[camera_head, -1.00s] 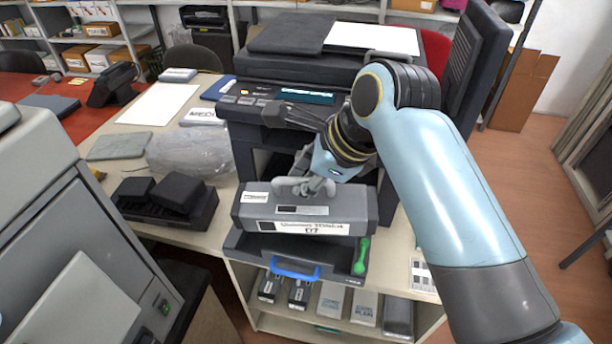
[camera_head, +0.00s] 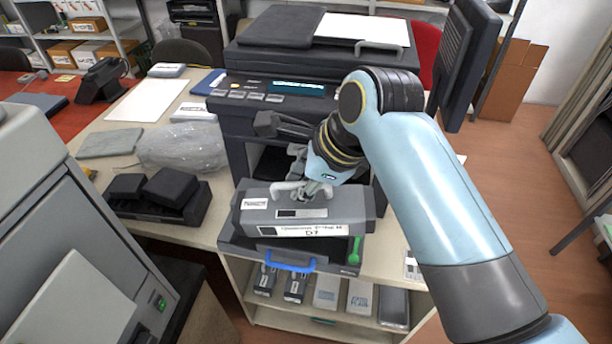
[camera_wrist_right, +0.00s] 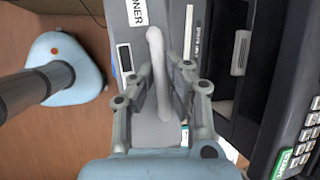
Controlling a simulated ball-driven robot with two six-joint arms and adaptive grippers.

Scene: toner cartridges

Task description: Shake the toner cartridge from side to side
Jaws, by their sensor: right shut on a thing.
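The toner cartridge (camera_head: 308,212) is a long grey box with white labels on its top and front. It hangs roughly level in front of the printer (camera_head: 290,95), over the dark pulled-out tray. My right gripper (camera_head: 318,188) is shut on the light grey handle (camera_head: 286,188) on top of the cartridge. In the right wrist view the gripper's fingers (camera_wrist_right: 163,95) close around the handle (camera_wrist_right: 157,70), with the cartridge (camera_wrist_right: 140,125) below. My left gripper is not in view.
The open tray (camera_head: 240,243) has a blue handle (camera_head: 290,262) and a green piece (camera_head: 354,250). A shelf below holds boxes. A crumpled clear bag (camera_head: 183,147) and a black device (camera_head: 160,196) lie to the left. A large grey machine (camera_head: 60,240) stands at near left.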

